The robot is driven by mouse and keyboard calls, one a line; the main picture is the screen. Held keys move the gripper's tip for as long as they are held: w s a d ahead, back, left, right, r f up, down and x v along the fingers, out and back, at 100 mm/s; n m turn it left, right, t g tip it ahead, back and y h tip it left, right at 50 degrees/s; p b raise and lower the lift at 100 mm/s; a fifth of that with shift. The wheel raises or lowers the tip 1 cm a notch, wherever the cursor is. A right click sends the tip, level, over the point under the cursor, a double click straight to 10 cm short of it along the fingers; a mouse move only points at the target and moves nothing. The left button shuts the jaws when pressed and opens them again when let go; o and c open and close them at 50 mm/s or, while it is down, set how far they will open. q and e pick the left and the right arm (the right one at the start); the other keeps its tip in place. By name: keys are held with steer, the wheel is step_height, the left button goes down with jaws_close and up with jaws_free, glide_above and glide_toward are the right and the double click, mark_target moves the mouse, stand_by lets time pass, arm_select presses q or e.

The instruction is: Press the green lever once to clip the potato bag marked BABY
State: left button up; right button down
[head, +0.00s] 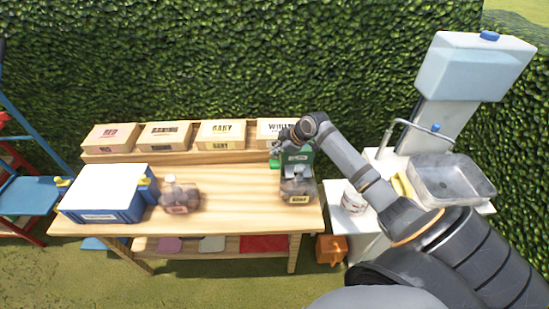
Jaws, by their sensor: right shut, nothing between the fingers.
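A green bag-clipping machine (306,156) stands at the right end of the wooden table. A bag of potatoes (294,186) with a yellow label reading BABY sits upright in front of it. A green lever part (274,162) shows at the machine's left side, partly hidden. My right gripper (285,141) is shut and empty at the top left of the machine, close to the lever. I cannot tell whether it touches it. A second potato bag (179,195) with a reddish label stands on the table at left. My left gripper is not in view.
A blue box with a white lid (104,202) sits at the table's left end. Several labelled boxes (221,134) line the back shelf. A sink (450,178) is at right. The middle of the wooden table (238,195) is clear.

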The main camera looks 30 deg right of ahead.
steer(key=shift+s+a+f+b, duration=0.15)
steer(key=shift+f+b, duration=0.25)
steer(key=shift+f, duration=0.65)
stand_by(0.9)
steer(key=shift+r, duration=0.1)
stand_by(0.4)
steer(key=shift+d+r+p, duration=0.2)
steer(key=shift+r+p, duration=0.85)
steer(key=shift+r, duration=0.35)
steer(key=shift+w, duration=0.25)
steer(key=r+p, duration=0.2)
steer(key=r, duration=0.1)
steer(key=w+r+p, duration=0.1)
steer(key=r, duration=0.1)
steer(key=shift+d, duration=0.35)
